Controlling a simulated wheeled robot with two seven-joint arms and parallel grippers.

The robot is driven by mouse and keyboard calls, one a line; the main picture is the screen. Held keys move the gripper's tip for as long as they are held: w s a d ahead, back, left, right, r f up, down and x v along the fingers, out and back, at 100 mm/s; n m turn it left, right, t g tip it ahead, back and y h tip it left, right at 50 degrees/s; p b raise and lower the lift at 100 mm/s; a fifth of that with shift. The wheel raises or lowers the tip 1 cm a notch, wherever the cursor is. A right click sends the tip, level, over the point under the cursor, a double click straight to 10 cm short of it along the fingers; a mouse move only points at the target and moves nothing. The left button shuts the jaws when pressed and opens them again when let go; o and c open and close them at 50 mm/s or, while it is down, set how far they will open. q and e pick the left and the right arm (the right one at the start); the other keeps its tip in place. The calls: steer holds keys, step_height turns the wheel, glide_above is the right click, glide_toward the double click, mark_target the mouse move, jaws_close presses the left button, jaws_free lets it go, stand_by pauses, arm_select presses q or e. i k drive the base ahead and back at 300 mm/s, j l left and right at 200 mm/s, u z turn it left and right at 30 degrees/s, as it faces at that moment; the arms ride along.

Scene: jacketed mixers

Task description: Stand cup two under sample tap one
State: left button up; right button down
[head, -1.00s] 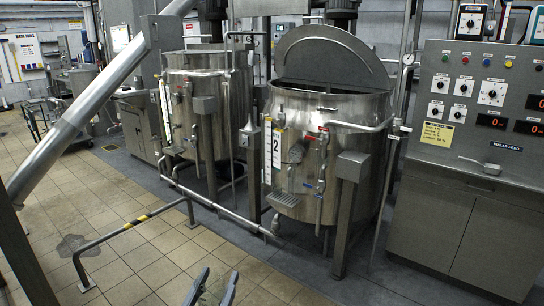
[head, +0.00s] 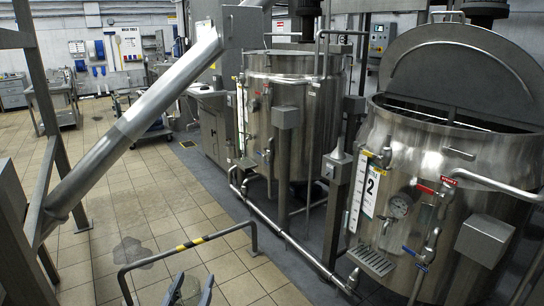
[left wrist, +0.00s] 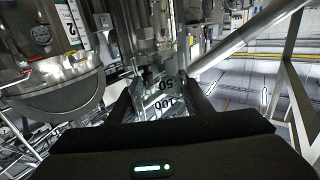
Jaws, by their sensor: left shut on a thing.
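My left gripper (head: 191,287) shows at the bottom of the head view, low over the tiled floor. In the left wrist view it is shut on a clear cup (left wrist: 160,104) with black marks 50 and 100. No cup number can be read. The cup is hard to make out in the head view. The farther steel mixer (head: 298,115) stands mid-picture, well ahead of the gripper, with small fittings on its left front. Its sample tap is too small to tell apart. The nearer mixer (head: 405,165) bears a 2 label (head: 370,192). My right gripper is out of view.
A black-and-yellow-banded floor rail (head: 190,245) stands between my gripper and the mixers. A low steel pipe (head: 290,240) runs along the mixers' front. A thick sloping pipe (head: 140,120) crosses at left. Tiled floor (head: 130,195) is open beyond the rail.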

mark_target(247, 163)
steer(key=i+l+u, duration=0.15)
steer(key=i+u, duration=0.25)
steer(key=i, duration=1)
steer(key=i+z, duration=0.15)
steer(key=i, duration=0.3)
steer(key=i+j+z, duration=0.2)
steer(key=i, duration=0.2)
steer(key=i+j+z, duration=0.15)
steer(key=i, duration=0.3)
steer(key=i+j+z, duration=0.2)
steer(key=i+z, duration=0.15)
steer(key=i+j+z, duration=0.7)
